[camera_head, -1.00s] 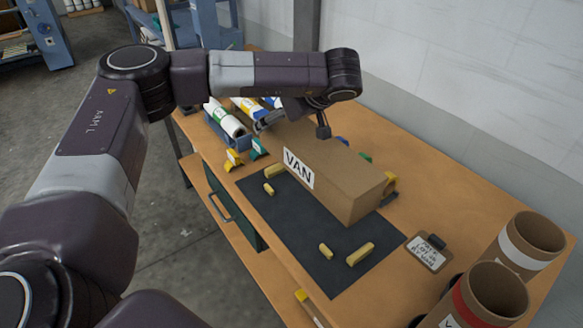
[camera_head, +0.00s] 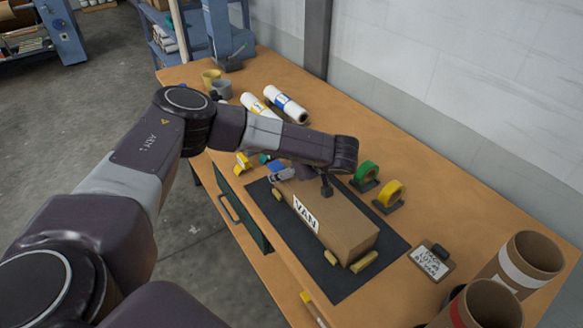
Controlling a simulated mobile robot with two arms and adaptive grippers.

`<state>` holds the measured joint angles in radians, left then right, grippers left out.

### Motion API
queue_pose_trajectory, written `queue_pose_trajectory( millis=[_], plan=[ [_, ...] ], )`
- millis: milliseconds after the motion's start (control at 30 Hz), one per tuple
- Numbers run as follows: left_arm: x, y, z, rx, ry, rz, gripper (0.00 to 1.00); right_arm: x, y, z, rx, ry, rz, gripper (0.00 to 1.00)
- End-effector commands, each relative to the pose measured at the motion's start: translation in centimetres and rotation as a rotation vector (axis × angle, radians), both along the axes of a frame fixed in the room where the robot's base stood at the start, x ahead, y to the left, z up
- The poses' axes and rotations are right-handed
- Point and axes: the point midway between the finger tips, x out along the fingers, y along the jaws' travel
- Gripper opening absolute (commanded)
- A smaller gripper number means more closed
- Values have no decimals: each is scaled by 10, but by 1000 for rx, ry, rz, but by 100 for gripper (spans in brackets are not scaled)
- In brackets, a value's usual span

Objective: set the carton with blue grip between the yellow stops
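The brown carton (camera_head: 345,228) with a VAN label lies on the dark mat (camera_head: 358,284). Its near end is close behind two yellow stops, a small one (camera_head: 331,258) and a larger one (camera_head: 364,262). Another yellow stop (camera_head: 277,194) shows by its far end; the rest of that end is largely hidden by my arm. My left gripper (camera_head: 303,181) is at the carton's far end and appears shut on it, though the fingertips are not clearly visible. A blue patch (camera_head: 277,167) shows beside the gripper; I cannot tell whether it is the carton's grip. My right gripper is not in view.
Green (camera_head: 367,173) and yellow (camera_head: 392,195) tape rolls stand behind the carton. A clipboard (camera_head: 429,261) and cardboard tubes (camera_head: 525,262) are at the right. White rolls (camera_head: 286,108) and cups (camera_head: 211,79) lie farther back. The table's right rear is clear.

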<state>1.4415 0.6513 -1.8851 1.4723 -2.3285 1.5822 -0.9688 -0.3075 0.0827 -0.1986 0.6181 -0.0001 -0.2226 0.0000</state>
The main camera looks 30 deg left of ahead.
Motion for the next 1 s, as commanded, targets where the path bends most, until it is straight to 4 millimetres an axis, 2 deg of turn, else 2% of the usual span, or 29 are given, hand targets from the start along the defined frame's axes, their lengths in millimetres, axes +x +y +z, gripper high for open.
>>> queue_pose_trajectory(
  millis=[67,100,233,533,667,1000],
  plan=[
    [0,0,0,0,1,-1,45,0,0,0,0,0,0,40],
    [0,0,0,1,1,0,84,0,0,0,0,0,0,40],
    [0,0,0,1,1,0,98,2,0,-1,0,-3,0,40],
    [0,0,1,0,1,-1,98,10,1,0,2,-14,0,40],
    [-2,-7,6,-2,-2,-2,98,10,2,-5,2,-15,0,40],
    [-20,-52,53,-1,-3,-4,98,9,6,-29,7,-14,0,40]
  ],
)
